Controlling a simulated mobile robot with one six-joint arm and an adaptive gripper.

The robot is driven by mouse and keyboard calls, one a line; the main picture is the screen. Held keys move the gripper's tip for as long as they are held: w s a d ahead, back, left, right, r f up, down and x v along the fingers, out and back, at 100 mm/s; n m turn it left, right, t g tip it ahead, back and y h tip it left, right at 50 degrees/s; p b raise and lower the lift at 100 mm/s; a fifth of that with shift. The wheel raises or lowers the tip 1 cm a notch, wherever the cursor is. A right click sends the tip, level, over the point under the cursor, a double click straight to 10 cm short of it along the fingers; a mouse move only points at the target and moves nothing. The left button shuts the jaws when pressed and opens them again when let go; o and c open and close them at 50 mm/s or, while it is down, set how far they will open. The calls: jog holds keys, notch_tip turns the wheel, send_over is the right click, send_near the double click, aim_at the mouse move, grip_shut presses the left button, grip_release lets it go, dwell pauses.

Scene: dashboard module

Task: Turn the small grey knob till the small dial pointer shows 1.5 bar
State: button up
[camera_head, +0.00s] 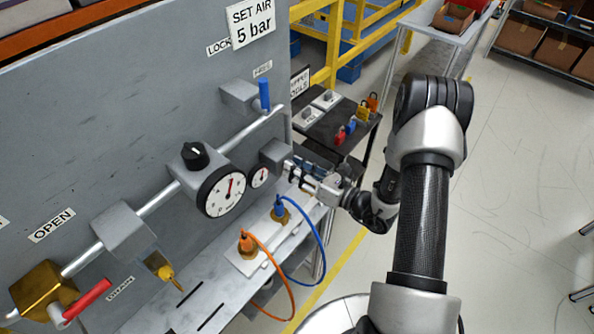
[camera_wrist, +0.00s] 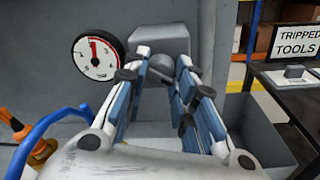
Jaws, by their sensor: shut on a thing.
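The small dial (camera_head: 259,176) is a white round gauge beside a grey block on the panel. It shows larger in the wrist view (camera_wrist: 97,66), where its red pointer stands nearly upright; I cannot read its exact value. The small grey knob (camera_wrist: 161,67) sticks out from the front of the grey block (camera_wrist: 158,42). My gripper (camera_head: 289,168) reaches in from the right, level with the block.
A larger dial (camera_head: 222,192) with a black knob (camera_head: 194,155) sits to the left. Blue (camera_head: 279,208) and orange (camera_head: 246,243) plugs with looping cables stand on the ledge below. A dark tool table (camera_head: 330,118) with padlocks stands behind my gripper. The floor at right is open.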

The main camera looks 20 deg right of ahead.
jog(key=shift+n+h+b, duration=0.4)
jog(key=shift+n+b, duration=1.05)
jog(key=shift+n, duration=1.95)
jog(key=o, duration=1.1)
jog(key=shift+c, duration=0.2)
jog(key=shift+s, duration=0.1)
jog(key=f+v, duration=0.1)
jog(key=v, duration=1.1)
jog(key=shift+r, duration=0.45)
